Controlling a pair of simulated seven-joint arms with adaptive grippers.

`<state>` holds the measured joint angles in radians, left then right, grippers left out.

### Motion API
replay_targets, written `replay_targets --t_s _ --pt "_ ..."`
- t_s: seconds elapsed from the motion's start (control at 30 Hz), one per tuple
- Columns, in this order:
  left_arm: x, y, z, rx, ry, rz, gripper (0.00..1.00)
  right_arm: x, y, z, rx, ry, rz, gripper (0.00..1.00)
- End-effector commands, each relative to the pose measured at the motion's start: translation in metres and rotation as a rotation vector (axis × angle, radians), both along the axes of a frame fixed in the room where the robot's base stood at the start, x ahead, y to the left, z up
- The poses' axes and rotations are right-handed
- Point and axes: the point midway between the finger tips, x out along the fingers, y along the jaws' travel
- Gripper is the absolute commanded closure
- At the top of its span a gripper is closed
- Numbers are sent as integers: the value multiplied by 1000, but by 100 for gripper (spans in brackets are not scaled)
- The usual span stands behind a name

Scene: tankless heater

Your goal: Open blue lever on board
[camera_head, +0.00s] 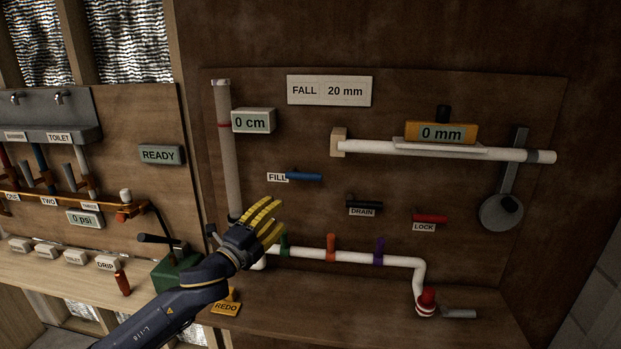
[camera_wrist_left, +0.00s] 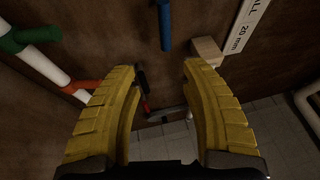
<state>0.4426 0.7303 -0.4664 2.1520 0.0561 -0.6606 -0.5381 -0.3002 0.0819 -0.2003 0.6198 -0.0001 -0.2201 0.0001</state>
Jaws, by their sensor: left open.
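The blue lever (camera_head: 304,176) is mounted on the brown board (camera_head: 280,140), beside a label reading FILL (camera_head: 277,177). It points to the right, roughly level. My left gripper (camera_head: 278,218) is open and empty, with yellow fingers, below and slightly left of the blue lever and apart from it. In the left wrist view the blue lever (camera_wrist_left: 166,25) is at the top centre, beyond the open fingers of my left gripper (camera_wrist_left: 158,68). My right gripper is not in view.
A black DRAIN lever (camera_head: 364,204) and a red LOCK lever (camera_head: 430,218) sit lower right. A vertical tube (camera_head: 228,150) stands left, beside a 0 cm display (camera_head: 252,121).

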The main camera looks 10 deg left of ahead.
Motion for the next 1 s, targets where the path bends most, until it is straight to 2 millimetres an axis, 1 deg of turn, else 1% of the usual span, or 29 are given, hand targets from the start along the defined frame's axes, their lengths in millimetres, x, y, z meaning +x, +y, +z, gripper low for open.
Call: replay_targets --t_s 0.03,0.17,0.27,0.37,0.8,1.0 --pt "2 1 5 8 -11 -4 55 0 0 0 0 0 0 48" --pt "7 -1 11 15 -22 -10 55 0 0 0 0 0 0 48" --pt "15 -3 13 16 -22 -9 55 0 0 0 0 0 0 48" --pt "28 -7 16 15 -23 -9 55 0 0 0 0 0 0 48" --pt "102 -33 30 14 -22 -10 55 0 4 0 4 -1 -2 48" --pt "132 -43 36 14 -21 -10 55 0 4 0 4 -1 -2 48"
